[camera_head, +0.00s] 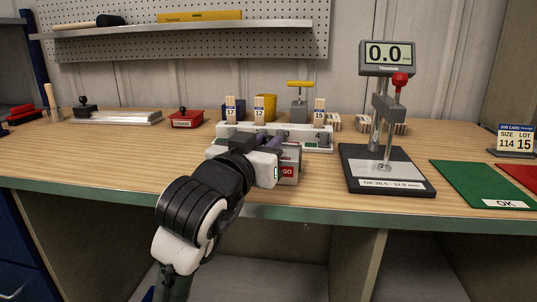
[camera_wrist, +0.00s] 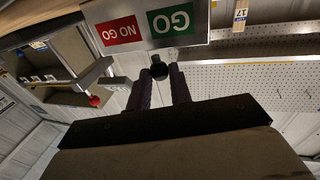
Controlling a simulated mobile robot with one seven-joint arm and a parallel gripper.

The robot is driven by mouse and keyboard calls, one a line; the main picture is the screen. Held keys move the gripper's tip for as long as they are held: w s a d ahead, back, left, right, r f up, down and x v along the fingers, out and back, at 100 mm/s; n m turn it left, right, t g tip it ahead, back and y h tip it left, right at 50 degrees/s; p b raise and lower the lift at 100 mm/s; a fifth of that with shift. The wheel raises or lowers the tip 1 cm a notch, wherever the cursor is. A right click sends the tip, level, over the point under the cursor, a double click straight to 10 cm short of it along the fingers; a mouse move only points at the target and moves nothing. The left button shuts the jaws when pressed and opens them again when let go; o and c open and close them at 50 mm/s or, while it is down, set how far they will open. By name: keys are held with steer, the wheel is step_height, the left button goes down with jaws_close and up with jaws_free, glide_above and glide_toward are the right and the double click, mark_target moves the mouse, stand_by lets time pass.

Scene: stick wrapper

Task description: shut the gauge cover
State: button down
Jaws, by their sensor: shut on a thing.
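The gauge (camera_head: 289,172) is a grey box with a red label, near the bench's front edge in the head view; my gripper (camera_head: 272,146) and arm hide much of it. In the wrist view the gauge (camera_wrist: 203,30) shows upside down with a green GO label and a red NO GO label. My gripper (camera_wrist: 161,82) has its two dark fingers closed on a small black knob (camera_wrist: 159,70) just beside the labelled face. I cannot tell the gauge cover apart from the gauge body, nor how far it stands open.
A white numbered rack (camera_head: 318,142) stands just behind the gauge, with tagged stick bundles (camera_head: 259,108) behind it. A display stand (camera_head: 388,172) with a red-knobbed lever is to the right, then a green OK mat (camera_head: 482,184).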

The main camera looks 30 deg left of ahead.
steer(key=shift+f+t+b, duration=0.3)
steer(key=shift+t+b, duration=0.1)
steer(key=c, duration=1.3)
jaws_free()
steer(key=shift+o, duration=0.2)
steer(key=shift+s, duration=0.1)
steer(key=s+f, duration=0.1)
steer(key=s, duration=1.2)
steer(key=shift+s+d+f, duration=0.2)
steer(key=shift+s+d, duration=0.15)
steer(key=shift+d, duration=0.05)
